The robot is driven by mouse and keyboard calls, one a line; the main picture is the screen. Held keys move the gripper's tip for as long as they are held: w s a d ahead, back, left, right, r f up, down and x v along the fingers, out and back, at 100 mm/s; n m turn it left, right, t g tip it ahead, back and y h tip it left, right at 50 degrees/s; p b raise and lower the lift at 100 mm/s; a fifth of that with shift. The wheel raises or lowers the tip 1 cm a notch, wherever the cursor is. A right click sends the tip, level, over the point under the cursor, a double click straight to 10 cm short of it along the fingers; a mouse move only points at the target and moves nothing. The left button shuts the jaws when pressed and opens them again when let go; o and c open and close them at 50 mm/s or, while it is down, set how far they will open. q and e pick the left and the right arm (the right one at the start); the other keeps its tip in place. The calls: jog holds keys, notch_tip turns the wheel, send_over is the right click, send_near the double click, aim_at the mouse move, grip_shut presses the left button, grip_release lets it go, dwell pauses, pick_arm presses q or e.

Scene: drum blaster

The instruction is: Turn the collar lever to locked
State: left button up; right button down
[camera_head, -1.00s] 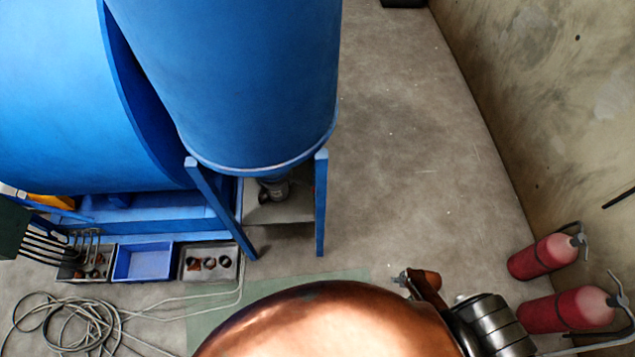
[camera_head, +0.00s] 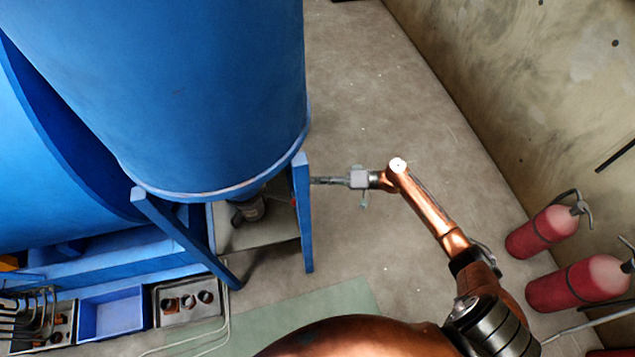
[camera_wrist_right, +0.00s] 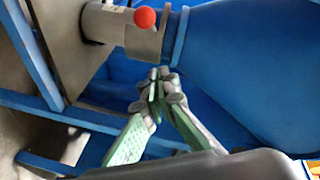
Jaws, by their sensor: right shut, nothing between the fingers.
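In the right wrist view a red ball knob (camera_wrist_right: 145,17), which looks like the end of the collar lever, sits in front of a grey metal collar (camera_wrist_right: 147,42) on the outlet of the blue hopper (camera_wrist_right: 235,60). The lever's shaft is hardly visible. My right gripper (camera_wrist_right: 157,82) is shut and empty, its tips below the collar and knob in that picture and apparently apart from them. In the head view my right gripper (camera_head: 318,181) points left at the hopper's right leg (camera_head: 303,225). The grey outlet (camera_head: 249,209) shows under the hopper. My left gripper is out of view.
The blue legs (camera_head: 185,237) frame the outlet closely. A blue bin (camera_head: 112,314) and a grey tray (camera_head: 190,300) with dark parts stand at lower left. Red fire extinguishers (camera_head: 543,232) stand by the right wall. The floor (camera_head: 370,90) behind my right arm is clear.

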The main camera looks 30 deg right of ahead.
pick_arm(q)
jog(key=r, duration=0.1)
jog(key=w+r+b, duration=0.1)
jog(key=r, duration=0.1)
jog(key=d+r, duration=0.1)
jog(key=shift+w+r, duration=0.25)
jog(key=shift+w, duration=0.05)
pick_arm(e)
jog(key=a+f, duration=0.2)
jog(key=a, duration=0.5)
jog(key=shift+w+a+f, duration=0.3)
jog(key=shift+w, duration=0.1)
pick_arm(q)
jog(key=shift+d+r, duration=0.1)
pick_arm(e)
jog(key=shift+s+a+r+m+t+h+p, duration=0.15)
jog(key=shift+s+a+m+t+h+p, duration=0.5)
jog(key=shift+p, duration=0.6)
pick_arm(q)
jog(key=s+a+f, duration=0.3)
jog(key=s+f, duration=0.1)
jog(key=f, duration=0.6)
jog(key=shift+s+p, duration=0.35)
jog(key=shift+p, duration=0.1)
pick_arm(e)
jog(key=shift+s+a+f+t, duration=0.2)
jog(key=shift+s+a+t, duration=0.05)
jog(key=shift+s+a, duration=0.75)
